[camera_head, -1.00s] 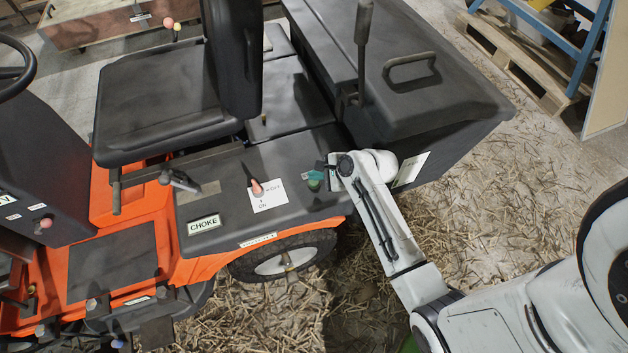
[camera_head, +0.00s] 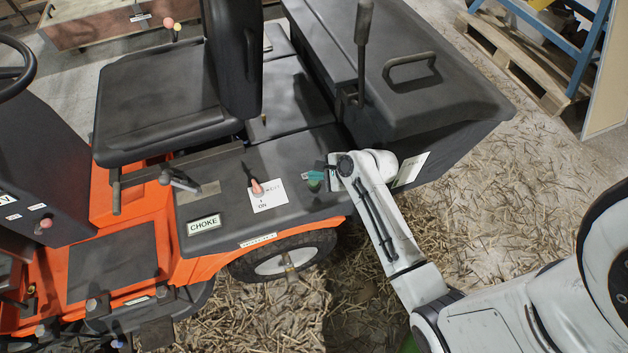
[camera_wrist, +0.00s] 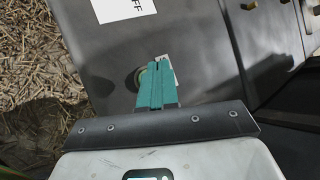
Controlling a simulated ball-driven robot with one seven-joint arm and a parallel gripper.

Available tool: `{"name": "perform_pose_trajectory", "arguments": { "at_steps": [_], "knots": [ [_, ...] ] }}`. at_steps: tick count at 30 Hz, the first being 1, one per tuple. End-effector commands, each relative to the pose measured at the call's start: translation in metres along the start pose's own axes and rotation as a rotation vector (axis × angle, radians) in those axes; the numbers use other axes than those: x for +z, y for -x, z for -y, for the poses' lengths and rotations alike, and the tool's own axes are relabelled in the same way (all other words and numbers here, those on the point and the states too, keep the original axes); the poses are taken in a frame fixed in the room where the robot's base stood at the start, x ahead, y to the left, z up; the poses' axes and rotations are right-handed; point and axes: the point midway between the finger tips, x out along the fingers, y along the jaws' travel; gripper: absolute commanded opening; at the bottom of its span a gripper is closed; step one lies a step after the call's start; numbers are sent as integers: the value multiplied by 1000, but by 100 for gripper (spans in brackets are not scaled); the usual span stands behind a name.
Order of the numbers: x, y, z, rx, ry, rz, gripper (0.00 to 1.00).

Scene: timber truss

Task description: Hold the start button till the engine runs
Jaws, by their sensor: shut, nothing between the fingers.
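The green round start button (camera_head: 314,186) sits on the dark side panel (camera_head: 225,178) of the orange machine, near its right end. In the wrist view the button (camera_wrist: 142,76) shows as a greenish round edge, mostly hidden behind my fingers. My gripper (camera_head: 316,176) has teal fingers, shut and empty, with the tips right over the button. In the wrist view my gripper (camera_wrist: 158,66) covers the button's right part. I cannot tell whether the tips touch the button or whether it is pressed in.
An orange-tipped switch (camera_head: 257,186) on a white ON/OFF card stands left of my gripper. A CHOKE label (camera_head: 204,224) and a lever (camera_head: 180,180) lie farther left. A black box with a handle (camera_head: 409,66) rises behind my wrist. Straw-covered floor (camera_head: 510,200) is open at right.

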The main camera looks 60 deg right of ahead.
Motion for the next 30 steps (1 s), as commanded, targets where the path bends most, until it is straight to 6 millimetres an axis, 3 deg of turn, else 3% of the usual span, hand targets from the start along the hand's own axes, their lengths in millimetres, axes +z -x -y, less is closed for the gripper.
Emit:
{"name": "perform_pose_trajectory", "arguments": {
  "at_steps": [30],
  "knots": [
    [-5, -7, -5, 0, 0, 0, 0]
  ]
}}
